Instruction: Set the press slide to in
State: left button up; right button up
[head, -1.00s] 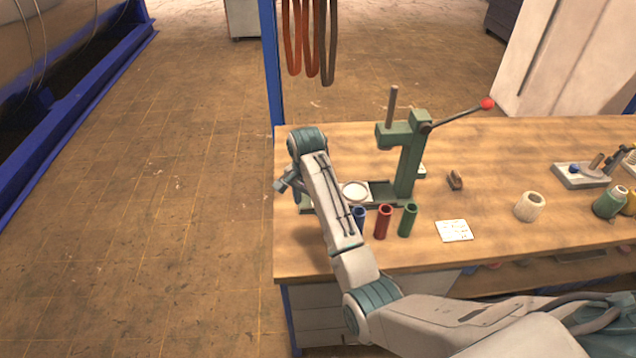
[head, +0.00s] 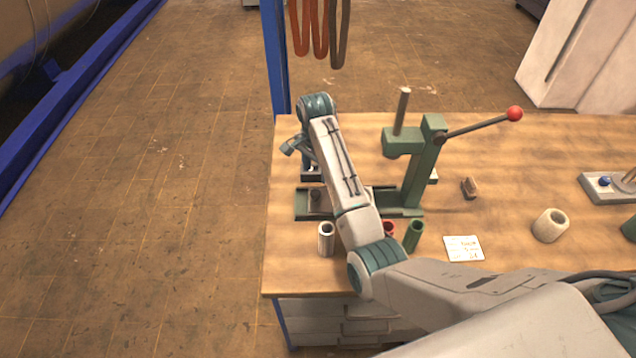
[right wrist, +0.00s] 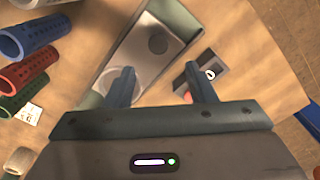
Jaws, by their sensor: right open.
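The press (head: 418,165) is a green frame with an upright grey rod and a red-knobbed lever (head: 514,114). Its low base (head: 405,212) runs left under my right arm. A dark round knob (head: 315,195) stands at the base's left end. In the right wrist view, a grey plate, which looks like the press slide (right wrist: 178,22), carries the dark knob, with a pale round seat nearer my fingers. My left gripper is out of view.
A white tube (head: 326,240), a red tube (head: 389,229) and a green tube (head: 414,237) stand before the press; a blue tube (right wrist: 30,42) shows in the wrist view. A card (head: 463,249) and beige roll (head: 550,225) lie right.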

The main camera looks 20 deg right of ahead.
jog(key=p, duration=0.2)
send_over(316, 192)
jog(key=f, duration=0.4)
jog(key=shift+s+a+f, duration=0.15)
jog(key=shift+s+a, duration=0.05)
jog(key=shift+s, duration=0.05)
jog(key=f, duration=0.2)
jog(key=shift+w+d+f, duration=0.2)
jog(key=shift+w+f, duration=0.05)
jog(key=shift+f, duration=0.65)
jog(key=shift+a, duration=0.1)
jog(key=shift+c, duration=1.3)
grip_shut()
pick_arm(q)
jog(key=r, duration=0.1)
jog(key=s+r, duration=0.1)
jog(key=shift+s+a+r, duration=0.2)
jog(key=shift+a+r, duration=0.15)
